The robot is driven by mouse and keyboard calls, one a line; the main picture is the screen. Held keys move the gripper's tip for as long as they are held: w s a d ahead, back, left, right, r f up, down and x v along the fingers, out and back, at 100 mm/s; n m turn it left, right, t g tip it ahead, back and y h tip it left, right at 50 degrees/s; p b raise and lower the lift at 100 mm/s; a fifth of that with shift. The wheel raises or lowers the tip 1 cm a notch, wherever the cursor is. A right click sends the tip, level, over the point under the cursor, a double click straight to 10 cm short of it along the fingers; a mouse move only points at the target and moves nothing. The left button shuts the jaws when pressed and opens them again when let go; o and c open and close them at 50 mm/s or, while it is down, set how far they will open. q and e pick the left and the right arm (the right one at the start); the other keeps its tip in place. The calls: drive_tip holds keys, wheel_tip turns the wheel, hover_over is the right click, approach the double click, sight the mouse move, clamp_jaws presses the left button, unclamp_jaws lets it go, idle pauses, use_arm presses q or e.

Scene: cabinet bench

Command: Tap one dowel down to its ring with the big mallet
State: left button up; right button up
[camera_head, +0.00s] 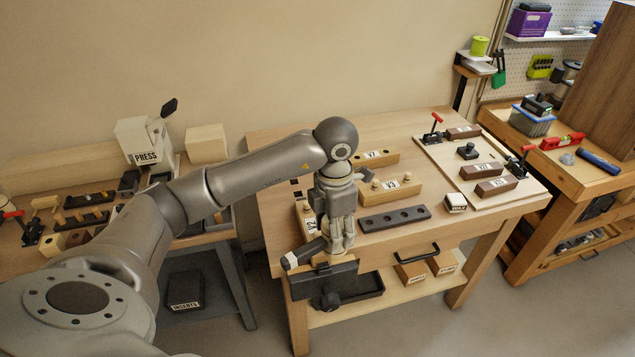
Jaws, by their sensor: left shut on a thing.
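My left gripper (340,245) points down at the front left of the bench. It is shut on a dark handle-like tool (310,250), probably the mallet, which slants down to the left to a pale and dark end (289,261). Its full shape is partly hidden by my fingers. A wooden block (395,190) to the right of the gripper carries upright dowels (407,178). A second block (380,158) lies behind it. A third block (308,222) stands just left of the gripper, partly hidden. Rings on the dowels are too small to tell. My right gripper is out of view.
A dark holed rack (394,219) lies near the bench's front edge. A dark vise-like fixture (324,281) is at the front edge below the gripper. A board (510,190) with clamps and brown blocks is at right. A press (138,142) stands on the left bench.

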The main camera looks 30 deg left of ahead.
use_arm(q)
drive_tip(key=w+a+r+n+p, duration=0.1)
drive_tip(key=w+a+n+p, duration=0.2)
drive_tip(key=n, duration=0.8)
drive_tip(key=w+a+r+n+p, duration=0.2)
drive_tip(key=a+n+p, duration=0.15)
drive_tip(key=n, duration=0.65)
drive_tip(key=shift+s+a+f+b, duration=0.1)
drive_tip(key=shift+a+f+b, duration=0.1)
drive_tip(key=shift+f+b, duration=0.85)
drive_tip(key=shift+s+a+f+b, duration=0.15)
drive_tip(key=shift+f+b, duration=0.65)
drive_tip(key=shift+f, duration=0.45)
drive_tip(key=shift+w+f, duration=0.1)
drive_tip(key=shift+f, duration=0.05)
wheel_tip(320, 180, down, 3)
drive_tip(key=shift+b, duration=1.1)
drive_tip(key=shift+r, duration=0.2)
